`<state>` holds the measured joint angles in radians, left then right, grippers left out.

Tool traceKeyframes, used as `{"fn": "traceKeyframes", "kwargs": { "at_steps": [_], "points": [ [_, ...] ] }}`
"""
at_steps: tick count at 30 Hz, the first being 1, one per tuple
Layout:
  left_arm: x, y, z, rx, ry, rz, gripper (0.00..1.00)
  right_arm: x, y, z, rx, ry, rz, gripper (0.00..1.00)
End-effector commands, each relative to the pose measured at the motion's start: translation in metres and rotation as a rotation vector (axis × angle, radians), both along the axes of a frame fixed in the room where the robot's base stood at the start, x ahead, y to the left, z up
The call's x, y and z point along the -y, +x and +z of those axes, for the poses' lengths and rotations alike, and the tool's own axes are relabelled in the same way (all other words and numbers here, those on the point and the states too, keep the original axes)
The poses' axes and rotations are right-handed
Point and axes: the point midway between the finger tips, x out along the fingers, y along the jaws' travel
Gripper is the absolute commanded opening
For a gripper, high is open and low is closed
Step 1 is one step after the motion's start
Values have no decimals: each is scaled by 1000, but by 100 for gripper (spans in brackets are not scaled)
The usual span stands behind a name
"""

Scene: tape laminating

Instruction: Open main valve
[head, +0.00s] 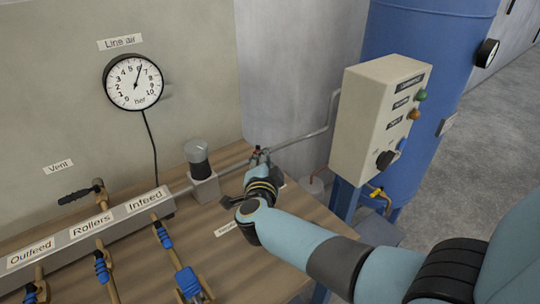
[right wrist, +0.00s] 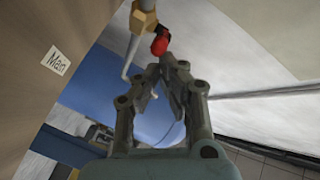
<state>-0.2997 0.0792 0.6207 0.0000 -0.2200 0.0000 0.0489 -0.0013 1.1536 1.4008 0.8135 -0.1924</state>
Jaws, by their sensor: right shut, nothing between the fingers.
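The main valve shows in the right wrist view as a brass body (right wrist: 144,14) with a red handle end (right wrist: 160,44). A "Main" label (right wrist: 56,61) is on the board beside it. In the head view the valve is mostly hidden behind my right gripper (head: 261,156), on the grey pipe. My right gripper (right wrist: 166,72) is shut and empty, its fingertips just below the red handle end in the wrist view. I cannot tell if they touch it. My left gripper is not in view.
The line air gauge (head: 133,81) points near 6. A clear-bowled unit (head: 197,158) stands left of my gripper. Infeed (head: 148,199), Rollers (head: 91,225) and Outfeed (head: 31,252) labels mark blue-handled valves. A control box (head: 372,115) and blue tank (head: 425,60) stand right.

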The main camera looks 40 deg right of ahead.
Motion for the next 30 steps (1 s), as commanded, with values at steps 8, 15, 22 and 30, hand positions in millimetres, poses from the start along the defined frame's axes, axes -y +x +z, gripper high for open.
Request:
{"fn": "traceKeyframes", "kwargs": {
  "at_steps": [8,15,22,30],
  "points": [
    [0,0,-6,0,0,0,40,-17,12,-2,0,2,-153,0],
    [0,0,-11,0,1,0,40,-27,23,-2,0,3,-151,0],
    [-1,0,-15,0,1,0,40,-32,32,-2,0,2,-150,0],
    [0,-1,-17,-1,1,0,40,-34,37,-1,0,2,-150,0]
  ]
}}
